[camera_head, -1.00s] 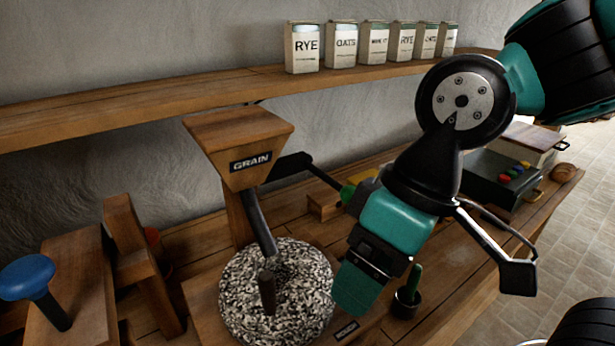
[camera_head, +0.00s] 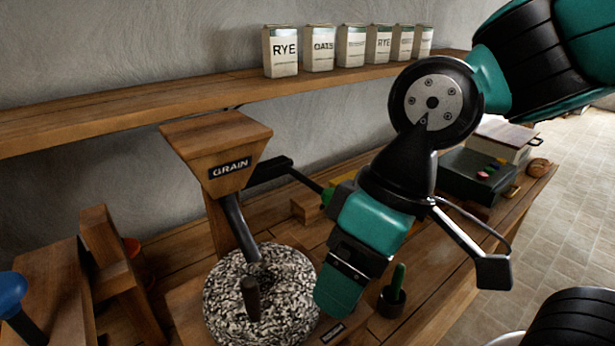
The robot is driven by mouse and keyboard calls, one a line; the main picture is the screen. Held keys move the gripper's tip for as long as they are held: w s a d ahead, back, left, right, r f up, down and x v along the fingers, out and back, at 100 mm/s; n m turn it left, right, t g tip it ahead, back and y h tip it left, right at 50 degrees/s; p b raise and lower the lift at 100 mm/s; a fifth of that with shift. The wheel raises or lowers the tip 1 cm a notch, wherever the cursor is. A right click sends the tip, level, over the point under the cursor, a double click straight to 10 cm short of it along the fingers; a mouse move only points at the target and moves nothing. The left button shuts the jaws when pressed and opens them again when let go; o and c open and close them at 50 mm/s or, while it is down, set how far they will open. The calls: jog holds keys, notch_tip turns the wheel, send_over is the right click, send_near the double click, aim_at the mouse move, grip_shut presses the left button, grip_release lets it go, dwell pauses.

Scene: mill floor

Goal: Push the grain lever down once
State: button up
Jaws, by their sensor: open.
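The wooden grain hopper (camera_head: 205,145), labelled GRAIN, stands at left centre. The grain lever (camera_head: 270,168) is a black bar reaching right from it, with a green end (camera_head: 327,196) right at the edge of my arm and partly hidden by it. My gripper (camera_head: 340,293) points down in front of and below the lever's end, over the bench. It looks apart from the lever, though the depth is hard to judge. Its jaws are open, nothing shows between them, and the far finger is mostly hidden.
A speckled millstone (camera_head: 285,275) with an upright peg (camera_head: 251,298) sits under the hopper's spout, left of my gripper. A black cup with a green handle (camera_head: 392,302) stands close on the right.

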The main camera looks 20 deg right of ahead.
grip_shut()
dwell(0.3)
dwell(1.5)
